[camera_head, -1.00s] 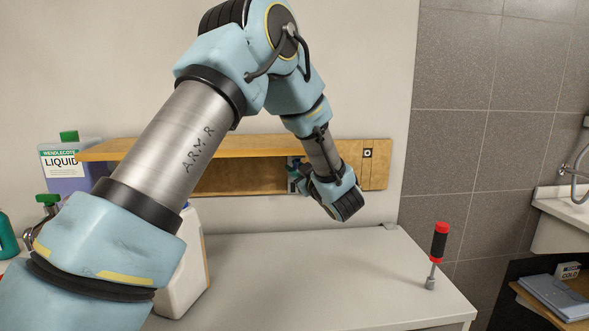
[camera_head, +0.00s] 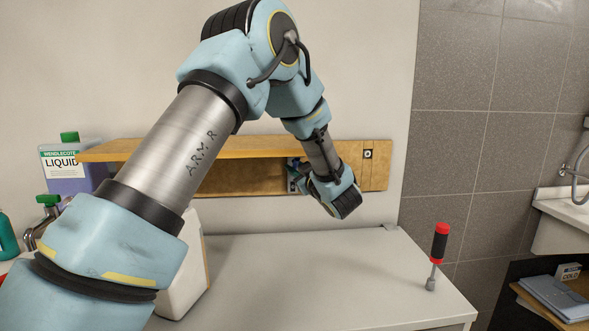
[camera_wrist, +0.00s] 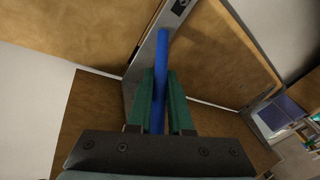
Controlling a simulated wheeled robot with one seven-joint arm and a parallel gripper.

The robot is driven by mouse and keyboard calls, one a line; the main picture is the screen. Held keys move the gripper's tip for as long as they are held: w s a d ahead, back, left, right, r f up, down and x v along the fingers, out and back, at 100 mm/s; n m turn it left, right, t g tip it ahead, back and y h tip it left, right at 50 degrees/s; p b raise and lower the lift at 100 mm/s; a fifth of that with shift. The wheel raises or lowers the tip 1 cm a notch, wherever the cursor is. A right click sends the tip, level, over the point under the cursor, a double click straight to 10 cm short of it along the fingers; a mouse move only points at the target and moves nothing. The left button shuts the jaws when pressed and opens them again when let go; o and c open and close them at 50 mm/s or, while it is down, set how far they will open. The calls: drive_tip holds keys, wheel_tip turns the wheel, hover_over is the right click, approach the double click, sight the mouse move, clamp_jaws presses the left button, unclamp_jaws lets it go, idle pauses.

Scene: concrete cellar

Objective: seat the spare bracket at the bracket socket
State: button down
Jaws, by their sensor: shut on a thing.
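My gripper (camera_wrist: 161,78) has green fingers, shut on a blue bar-like piece, which I take for the spare bracket (camera_wrist: 161,55). The piece points away from the wrist, past the fingertips, its far end against or close to a grey strip (camera_wrist: 136,85). I cannot tell whether they touch. A dark slotted mark, perhaps the bracket socket (camera_wrist: 180,6), shows at the top edge. In the head view my gripper (camera_head: 295,174) is at the wooden backboard below the shelf, mostly hidden by my wrist.
The wooden shelf (camera_head: 130,149) runs above the grey worktop (camera_head: 310,275). A red-and-black screwdriver-like tool (camera_head: 439,245) stands at the right. A white container (camera_head: 188,270) and a purple liquid jug (camera_head: 70,180) are at the left. The middle worktop is clear.

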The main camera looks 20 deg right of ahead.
drive_tip(key=shift+w+d, duration=0.1)
drive_tip(key=shift+w, duration=0.15)
drive_tip(key=c, duration=0.8)
unclamp_jaws()
drive_tip(key=shift+o, duration=0.2)
drive_tip(key=s+b, duration=0.3)
drive_tip(key=s, duration=0.7)
drive_tip(key=shift+s+d+f+b, duration=0.2)
drive_tip(key=shift+s+d+b, duration=0.1)
drive_tip(key=shift+s+b, duration=0.1)
